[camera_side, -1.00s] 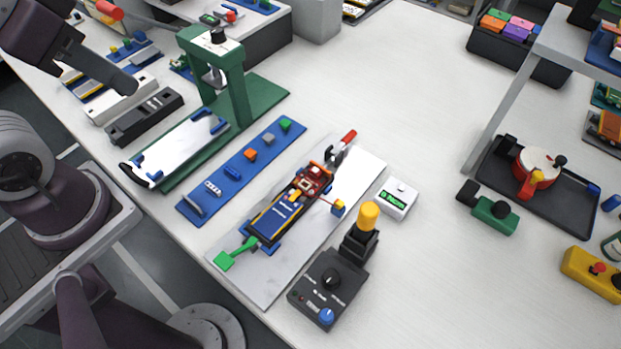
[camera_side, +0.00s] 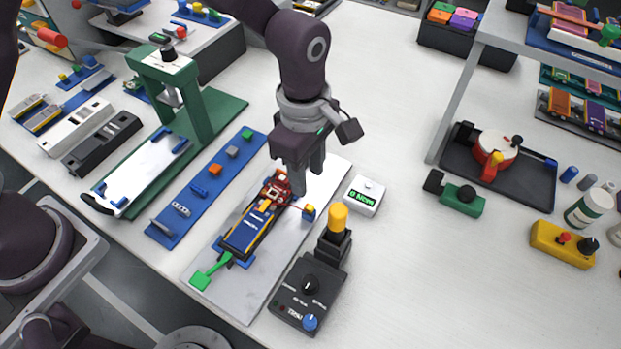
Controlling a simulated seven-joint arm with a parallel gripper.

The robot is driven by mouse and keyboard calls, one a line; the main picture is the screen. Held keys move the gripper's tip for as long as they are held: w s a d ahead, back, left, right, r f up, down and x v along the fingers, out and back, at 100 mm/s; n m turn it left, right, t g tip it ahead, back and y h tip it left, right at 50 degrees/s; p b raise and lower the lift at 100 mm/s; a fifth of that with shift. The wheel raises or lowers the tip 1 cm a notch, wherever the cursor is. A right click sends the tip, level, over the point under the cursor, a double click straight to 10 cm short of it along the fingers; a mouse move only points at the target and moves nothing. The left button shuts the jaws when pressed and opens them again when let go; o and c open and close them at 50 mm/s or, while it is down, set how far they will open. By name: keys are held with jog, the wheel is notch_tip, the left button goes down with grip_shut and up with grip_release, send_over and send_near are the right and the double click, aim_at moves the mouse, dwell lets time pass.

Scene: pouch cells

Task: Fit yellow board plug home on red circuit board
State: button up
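The red circuit board (camera_side: 281,184) lies at the far end of the blue pouch cell (camera_side: 250,227) on a pale plate (camera_side: 225,296). A small yellow plug (camera_side: 309,208) with a blue part sits to the right of the board, at the end of a thin red lead. It looks apart from the board. My gripper (camera_side: 308,183) points down just above and right of the board, close to the plug. Two fingers show, but whether anything is between them is unclear.
A blue strip of small parts (camera_side: 206,190) and a green press (camera_side: 189,90) stand left. Free table lies beyond the meter.

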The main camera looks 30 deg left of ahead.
aim_at(311, 207)
jog(key=shift+n, duration=0.4)
jog(key=f, duration=0.9)
jog(key=shift+d, duration=0.35)
jog(key=shift+c, duration=0.5)
grip_shut()
jog(key=shift+r, duration=3.05)
jog(key=shift+s+a, duration=0.15)
jog(key=shift+a, duration=4)
